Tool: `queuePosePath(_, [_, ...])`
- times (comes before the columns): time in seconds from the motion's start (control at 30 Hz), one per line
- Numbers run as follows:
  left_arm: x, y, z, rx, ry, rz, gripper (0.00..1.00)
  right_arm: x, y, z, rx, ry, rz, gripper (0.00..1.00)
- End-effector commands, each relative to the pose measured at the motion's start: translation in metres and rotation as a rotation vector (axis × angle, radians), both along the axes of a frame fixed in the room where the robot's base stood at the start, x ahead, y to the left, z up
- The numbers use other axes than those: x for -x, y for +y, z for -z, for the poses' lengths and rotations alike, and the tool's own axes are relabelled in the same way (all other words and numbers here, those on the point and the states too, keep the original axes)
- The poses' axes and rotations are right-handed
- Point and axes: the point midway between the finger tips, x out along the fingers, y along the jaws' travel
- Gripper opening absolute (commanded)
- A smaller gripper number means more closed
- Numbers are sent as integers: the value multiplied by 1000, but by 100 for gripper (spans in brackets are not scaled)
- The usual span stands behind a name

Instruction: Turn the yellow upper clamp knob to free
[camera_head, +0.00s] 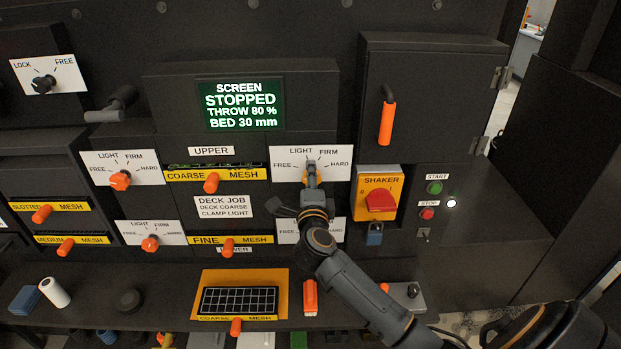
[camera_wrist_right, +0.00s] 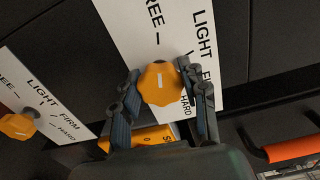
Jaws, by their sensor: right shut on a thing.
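The yellow upper clamp knob (camera_wrist_right: 161,84) sits on a white plate marked FREE, LIGHT, FIRM and HARD. In the head view, that plate (camera_head: 337,164) is right of the UPPER label, and my gripper mostly covers the knob. My right gripper (camera_head: 312,176) is shut on the knob. In the right wrist view, its two fingers (camera_wrist_right: 158,90) lie on either side of it. A short white mark shows on the knob's face; I cannot tell surely which word it points to. My left gripper is not in view.
A second yellow knob (camera_wrist_right: 17,126) is on a similar plate below. Orange knobs (camera_head: 120,180) sit on the left plates. Right are the SHAKER switch (camera_head: 380,200) with a blue padlock and a cabinet with an orange handle (camera_head: 387,123). The screen (camera_head: 240,104) reads STOPPED.

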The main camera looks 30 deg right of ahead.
Motion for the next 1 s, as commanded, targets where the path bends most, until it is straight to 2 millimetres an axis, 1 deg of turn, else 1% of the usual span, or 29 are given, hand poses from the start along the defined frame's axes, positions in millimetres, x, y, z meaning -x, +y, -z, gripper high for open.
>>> queuePosePath(0.5, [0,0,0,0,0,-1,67,0,0,1,19,13,0,12])
queuePosePath(0.53, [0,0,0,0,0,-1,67,0,0,1,19,13,0,45])
queuePosePath(0.63, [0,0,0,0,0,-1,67,0,0,1,19,13,0,65])
queuePosePath(0.67, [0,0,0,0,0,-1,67,0,0,1,19,13,0,67])
queuePosePath(1.0, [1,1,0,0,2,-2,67,3,2,1,17,12,-1,67])
